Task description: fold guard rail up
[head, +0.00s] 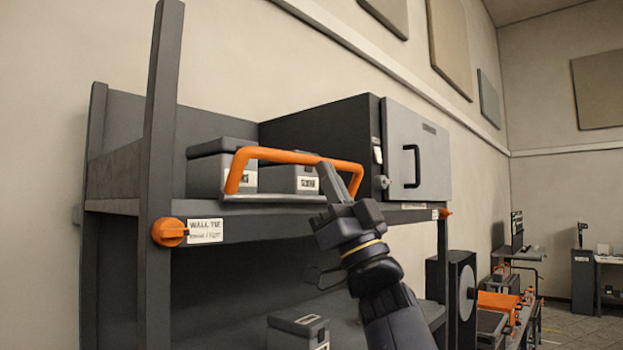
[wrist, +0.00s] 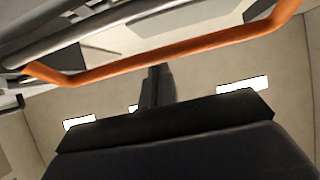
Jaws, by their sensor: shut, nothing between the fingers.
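The orange guard rail (head: 275,155) is a U-shaped bar at the front edge of the upper shelf (head: 285,224). Its crossbar stands above the shelf edge in front of the grey boxes; its exact tilt is hard to judge. In the wrist view the rail (wrist: 190,50) crosses the upper part of the picture. My gripper (head: 324,172) is shut and empty. Its fingertips are at the right part of the crossbar, overlapping it in the head view; I cannot tell if they touch. The shut fingers (wrist: 155,82) show just below the bar in the wrist view.
Two grey boxes (head: 220,146) (head: 290,179) sit behind the rail. A cabinet with a light grey door (head: 418,150) stands right of them. A dark post (head: 160,150) rises at left, beside an orange knob (head: 168,232). Another box (head: 298,329) lies on the lower shelf.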

